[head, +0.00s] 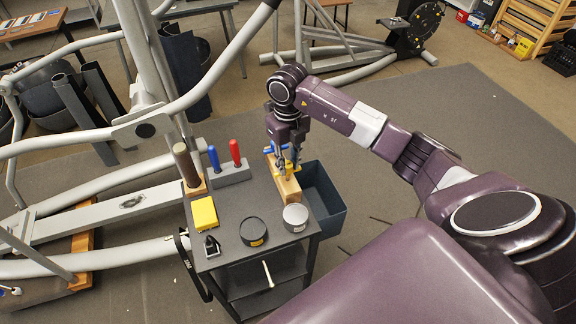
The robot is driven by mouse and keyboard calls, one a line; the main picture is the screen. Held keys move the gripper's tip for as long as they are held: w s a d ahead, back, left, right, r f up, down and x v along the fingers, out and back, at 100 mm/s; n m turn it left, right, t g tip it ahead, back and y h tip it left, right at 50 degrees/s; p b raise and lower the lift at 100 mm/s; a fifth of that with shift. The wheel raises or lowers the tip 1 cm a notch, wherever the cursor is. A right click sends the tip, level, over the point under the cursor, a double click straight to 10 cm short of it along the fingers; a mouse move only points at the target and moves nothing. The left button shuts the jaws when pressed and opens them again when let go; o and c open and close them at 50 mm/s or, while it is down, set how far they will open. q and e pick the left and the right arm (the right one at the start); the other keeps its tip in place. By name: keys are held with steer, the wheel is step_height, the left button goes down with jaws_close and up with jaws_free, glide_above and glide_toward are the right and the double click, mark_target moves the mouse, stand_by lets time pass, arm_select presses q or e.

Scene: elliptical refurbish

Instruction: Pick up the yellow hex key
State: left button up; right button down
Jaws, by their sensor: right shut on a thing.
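The yellow hex key (289,171) stands at the wooden block (290,188) on the right side of the small dark cart. My right gripper (287,168) points down over the block and is shut on the yellow hex key. The fingers partly hide the key, and I cannot tell whether its lower end is still in the block. A blue handle (277,148) shows right beside the fingers. My left gripper is not in view.
The cart top (232,218) holds a yellow box (204,214), a black round tin (253,231), a grey round tin (295,217) and a grey rack (231,173) with blue and red handled tools. A dark bin (326,203) hangs at the right. Grey machine tubes (95,190) crowd the left.

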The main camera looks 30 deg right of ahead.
step_height(320, 180, up, 8)
steer(key=shift+w+b, duration=0.1)
steer(key=shift+b, duration=1)
step_height(320, 180, up, 11)
steer(key=shift+r+p, duration=0.2)
steer(key=shift+p, duration=0.25)
steer(key=c, duration=2.4)
jaws_free()
jaws_close()
steer(key=shift+f, duration=0.1)
